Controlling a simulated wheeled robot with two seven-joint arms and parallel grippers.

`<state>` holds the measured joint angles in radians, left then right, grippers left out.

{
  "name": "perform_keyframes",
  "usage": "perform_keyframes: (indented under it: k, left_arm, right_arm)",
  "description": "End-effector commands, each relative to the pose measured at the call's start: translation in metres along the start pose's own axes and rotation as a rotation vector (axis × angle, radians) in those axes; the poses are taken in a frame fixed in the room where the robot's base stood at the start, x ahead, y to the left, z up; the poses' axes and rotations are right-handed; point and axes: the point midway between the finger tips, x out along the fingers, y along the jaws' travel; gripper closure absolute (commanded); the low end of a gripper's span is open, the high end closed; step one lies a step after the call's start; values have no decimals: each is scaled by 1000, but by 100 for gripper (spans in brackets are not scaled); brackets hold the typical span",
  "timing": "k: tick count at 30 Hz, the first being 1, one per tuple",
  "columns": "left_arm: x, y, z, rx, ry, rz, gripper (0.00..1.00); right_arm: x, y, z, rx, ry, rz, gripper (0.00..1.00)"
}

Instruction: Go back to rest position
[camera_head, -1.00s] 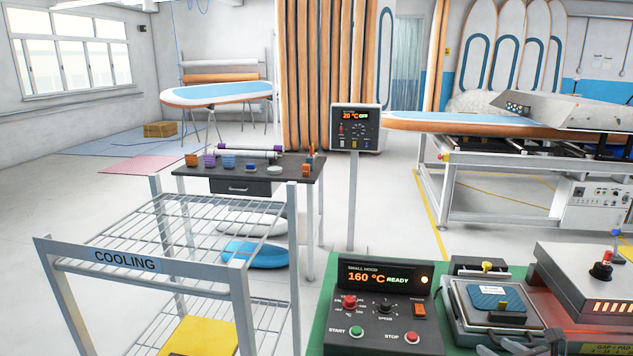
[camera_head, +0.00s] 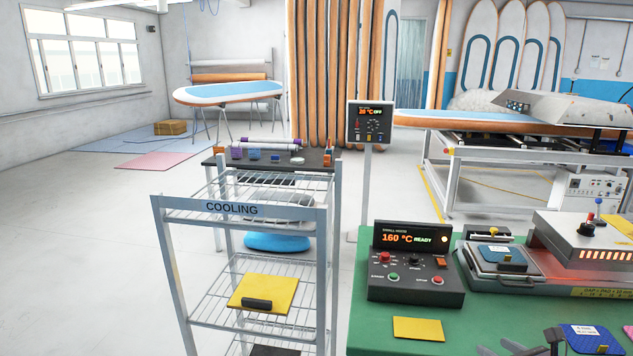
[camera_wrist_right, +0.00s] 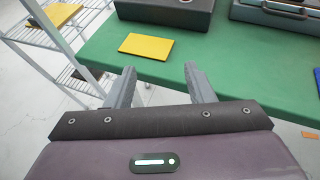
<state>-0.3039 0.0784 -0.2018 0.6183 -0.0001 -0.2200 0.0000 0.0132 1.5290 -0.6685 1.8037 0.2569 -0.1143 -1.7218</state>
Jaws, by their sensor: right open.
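My right gripper (camera_head: 532,345) shows at the bottom edge of the head view, partly cut off by the frame. In the right wrist view its two grey fingers (camera_wrist_right: 160,84) are apart, with nothing between them. It is in front of the green table (camera_head: 378,335), near that table's front edge. A yellow sheet (camera_head: 418,329) lies flat on the table, and it also shows ahead of the fingers in the right wrist view (camera_wrist_right: 146,46). My left gripper is not in view.
The wire cooling rack (camera_head: 240,210) stands left of the green table, with a yellow sheet (camera_head: 262,291) on a shelf. A control box (camera_head: 415,280) and a press (camera_head: 503,262) stand on the table. Blue pads (camera_head: 590,338) lie at its front right. Open floor (camera_head: 90,240) is at far left.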

Motion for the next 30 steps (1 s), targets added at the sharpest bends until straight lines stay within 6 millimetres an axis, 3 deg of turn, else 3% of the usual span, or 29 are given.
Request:
perform_keyframes:
  k: [11,16,20,23,25,30]
  left_arm:
    - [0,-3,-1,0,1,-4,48]
    - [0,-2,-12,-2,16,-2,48]
    - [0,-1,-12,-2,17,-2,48]
    - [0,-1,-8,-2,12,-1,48]
    - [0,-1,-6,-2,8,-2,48]
    - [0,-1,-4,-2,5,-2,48]
  right_arm:
    - [15,-18,-30,222,6,-57,52]
    - [25,-31,-60,407,12,-109,52]
    - [33,-42,-96,604,19,-167,52]
    - [37,-49,-138,797,30,-230,52]
    - [38,-52,-178,969,38,-292,52]
    - [22,-40,-305,1453,61,-504,52]
